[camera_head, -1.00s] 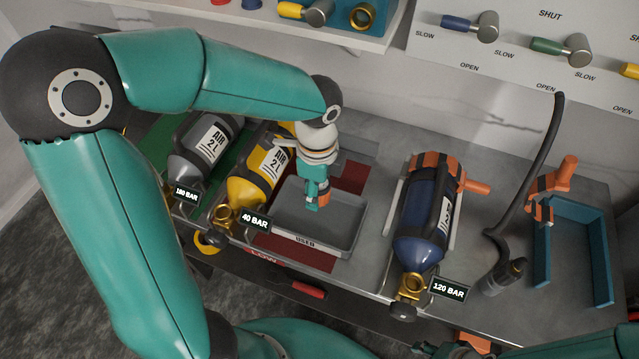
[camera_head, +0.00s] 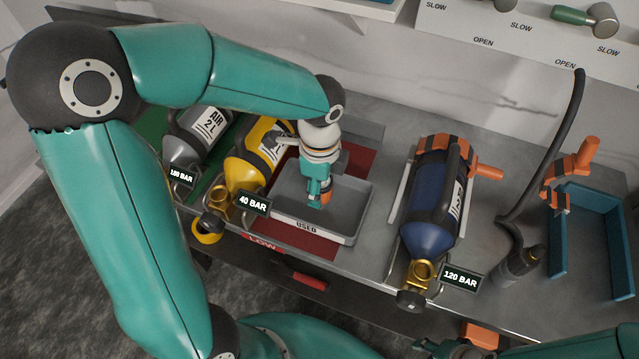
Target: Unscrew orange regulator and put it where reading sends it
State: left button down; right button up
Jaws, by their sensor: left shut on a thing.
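My left gripper (camera_head: 320,187) points down over the grey tray marked USED (camera_head: 290,232). It is shut on a small orange piece (camera_head: 326,198), which looks like the orange regulator; the fingers hide most of it. Whether it touches the tray floor I cannot tell. The blue cylinder (camera_head: 431,205) lies in a cradle with an orange clamp, its brass valve (camera_head: 422,273) bare, beside a display (camera_head: 460,277) reading 120 BAR. The yellow cylinder (camera_head: 245,172) has a display (camera_head: 254,203) reading 40 BAR.
A grey cylinder (camera_head: 192,135) lies on the green area at left. The red area (camera_head: 358,160) marked LOW runs under the yellow cylinder and tray. At right are a blue tray (camera_head: 608,285), a black hose (camera_head: 552,150) and an orange holder (camera_head: 570,165).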

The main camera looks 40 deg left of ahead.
pick_arm(q)
jog(key=shift+f+b, duration=0.3)
jog(key=shift+f, duration=0.05)
jog(key=shift+c, duration=1.9)
grip_release()
notch_tip(320, 180, up, 12)
